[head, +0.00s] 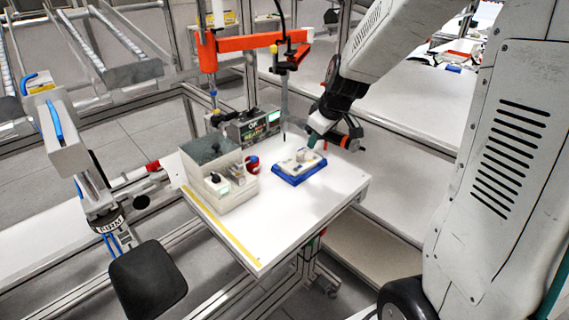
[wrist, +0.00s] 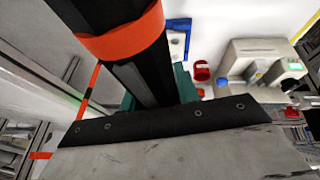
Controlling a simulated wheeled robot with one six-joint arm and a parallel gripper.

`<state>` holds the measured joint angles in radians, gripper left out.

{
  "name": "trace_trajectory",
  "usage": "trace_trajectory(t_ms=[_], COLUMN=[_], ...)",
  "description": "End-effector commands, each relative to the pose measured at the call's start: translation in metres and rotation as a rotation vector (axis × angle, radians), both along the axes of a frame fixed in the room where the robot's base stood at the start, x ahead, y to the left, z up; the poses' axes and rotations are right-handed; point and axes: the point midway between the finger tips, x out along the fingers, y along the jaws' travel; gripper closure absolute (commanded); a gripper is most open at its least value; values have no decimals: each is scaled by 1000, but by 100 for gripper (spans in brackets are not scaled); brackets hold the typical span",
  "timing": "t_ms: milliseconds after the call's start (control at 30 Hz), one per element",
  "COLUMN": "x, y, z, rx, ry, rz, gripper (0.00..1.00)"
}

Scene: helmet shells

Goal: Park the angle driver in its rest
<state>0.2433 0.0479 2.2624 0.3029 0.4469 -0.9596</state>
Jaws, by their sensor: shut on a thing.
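The angle driver (wrist: 125,40) is a black tool with an orange band, crossing the wrist view from top left. My gripper (head: 315,138) has teal fingers and is shut on it. In the head view, the driver's dark body with orange bands (head: 346,142) shows at the right of my gripper, above the table's back right part. My gripper is just above and right of a blue tray (head: 298,174) with a pale part (head: 297,160) on it. I cannot tell for sure which thing is the rest. The driver's far end is hidden.
A grey box station (head: 222,174) stands at the table's left, with a red cup-like thing (head: 253,164) beside it and a display unit (head: 253,127) behind. An orange hoist arm (head: 262,41) overhangs the back. The white table's front (head: 265,235) is clear.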

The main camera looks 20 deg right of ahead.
Motion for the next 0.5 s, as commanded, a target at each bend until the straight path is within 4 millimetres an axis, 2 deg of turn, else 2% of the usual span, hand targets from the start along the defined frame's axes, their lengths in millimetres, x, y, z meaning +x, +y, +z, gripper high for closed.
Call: trace_trajectory(t_ms=[500], x=[0], y=[0], z=[74], rx=[-2], ry=[-3], rz=[0], gripper=[100])
